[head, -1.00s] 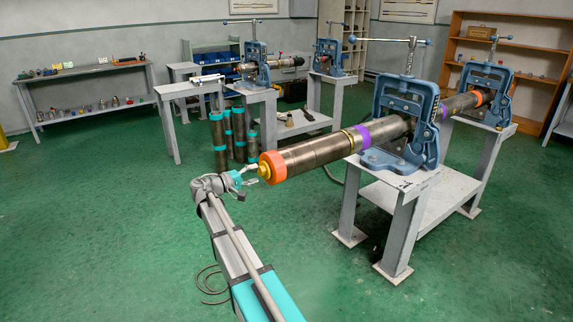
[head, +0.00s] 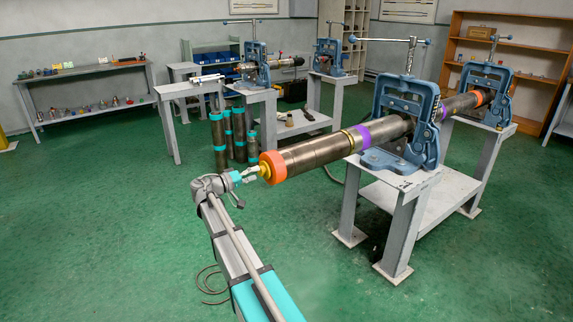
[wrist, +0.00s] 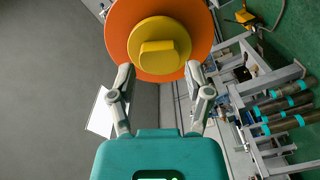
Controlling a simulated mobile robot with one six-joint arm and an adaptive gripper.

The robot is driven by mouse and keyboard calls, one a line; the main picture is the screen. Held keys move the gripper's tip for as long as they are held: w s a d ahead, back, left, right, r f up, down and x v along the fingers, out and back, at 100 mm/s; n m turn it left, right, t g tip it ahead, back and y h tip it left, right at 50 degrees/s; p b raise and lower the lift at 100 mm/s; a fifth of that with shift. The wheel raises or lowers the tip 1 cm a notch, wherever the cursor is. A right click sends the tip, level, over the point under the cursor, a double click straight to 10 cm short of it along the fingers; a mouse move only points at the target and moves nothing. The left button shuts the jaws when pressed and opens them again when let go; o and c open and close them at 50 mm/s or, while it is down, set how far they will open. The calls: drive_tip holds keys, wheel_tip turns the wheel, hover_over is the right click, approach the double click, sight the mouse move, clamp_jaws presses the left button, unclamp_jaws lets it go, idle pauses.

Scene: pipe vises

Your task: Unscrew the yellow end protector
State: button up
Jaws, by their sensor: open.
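The yellow end protector (head: 264,170) sits in the middle of an orange ring (head: 273,167) on the near end of the long metal pipe (head: 312,153). In the wrist view the yellow protector (wrist: 159,45) is a round disc with a raised block at its centre, and the orange ring (wrist: 120,20) surrounds it. My gripper (wrist: 159,72) is open and faces the pipe end. Its fingertips lie on either side of the yellow disc's lower part, over the orange ring in the picture. I cannot tell whether they touch. In the head view my gripper (head: 258,172) is right at the protector.
Blue vises (head: 405,125) on grey stands (head: 405,205) hold the pipe at the right. Several upright pipes with teal bands (head: 218,140) stand behind the pipe end. A bench (head: 90,85) runs along the left wall. The green floor at left is clear.

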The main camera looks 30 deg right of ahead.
drive_tip(key=m, duration=0.3)
drive_tip(key=shift+m, duration=0.3)
drive_tip(key=m, duration=0.4)
drive_tip(key=shift+m, duration=0.7)
drive_tip(key=m, duration=0.3)
drive_tip(key=shift+m, duration=2.1)
drive_tip(key=shift+d, duration=0.1)
drive_tip(key=shift+d, duration=1)
